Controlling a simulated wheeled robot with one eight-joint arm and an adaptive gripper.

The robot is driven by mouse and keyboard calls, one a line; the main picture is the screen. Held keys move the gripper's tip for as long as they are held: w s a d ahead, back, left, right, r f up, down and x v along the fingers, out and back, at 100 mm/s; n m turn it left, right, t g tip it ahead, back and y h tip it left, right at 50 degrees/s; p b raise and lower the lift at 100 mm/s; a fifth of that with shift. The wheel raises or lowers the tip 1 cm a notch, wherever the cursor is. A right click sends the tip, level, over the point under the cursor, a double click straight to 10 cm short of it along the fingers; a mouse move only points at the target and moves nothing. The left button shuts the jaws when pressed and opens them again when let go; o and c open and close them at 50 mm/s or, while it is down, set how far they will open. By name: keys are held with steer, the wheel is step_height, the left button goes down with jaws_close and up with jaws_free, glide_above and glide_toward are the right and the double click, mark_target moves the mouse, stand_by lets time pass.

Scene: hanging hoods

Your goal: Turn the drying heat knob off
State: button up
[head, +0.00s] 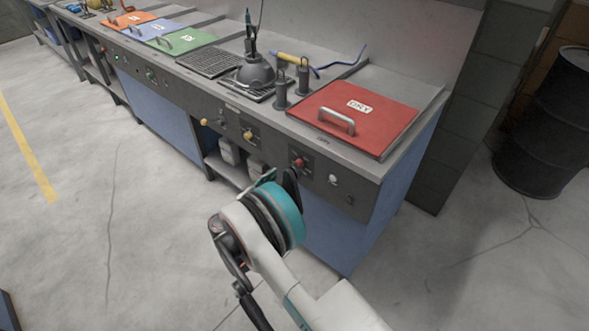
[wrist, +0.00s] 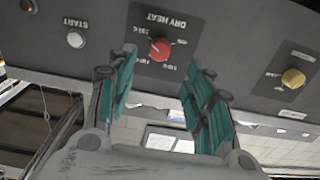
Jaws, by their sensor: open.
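The red dry heat knob (head: 298,162) is on the front panel below the red DRY lid. In the wrist view the red knob (wrist: 160,49) sits on a dark plate labelled DRY HEAT, with small markings around it. A pale pointer line shows on it, but I cannot read which mark it faces. My gripper (head: 278,180) is in front of and just below the knob in the head view. In the wrist view my gripper (wrist: 158,82) is open and empty, its teal fingers apart on either side below the knob. Neither finger visibly touches it.
A white START button (wrist: 76,40) and a yellow knob (wrist: 292,78) flank the dry heat plate. The red DRY lid (head: 365,118) with a metal handle lies on top. A black barrel (head: 550,130) stands far right. The floor in front is clear.

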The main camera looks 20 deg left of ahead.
mark_target(297, 166)
steer(key=b+x, duration=0.1)
steer(key=x, duration=0.7)
steer(key=shift+w+d, duration=0.15)
steer(key=shift+w, duration=0.05)
steer(key=c, duration=1.1)
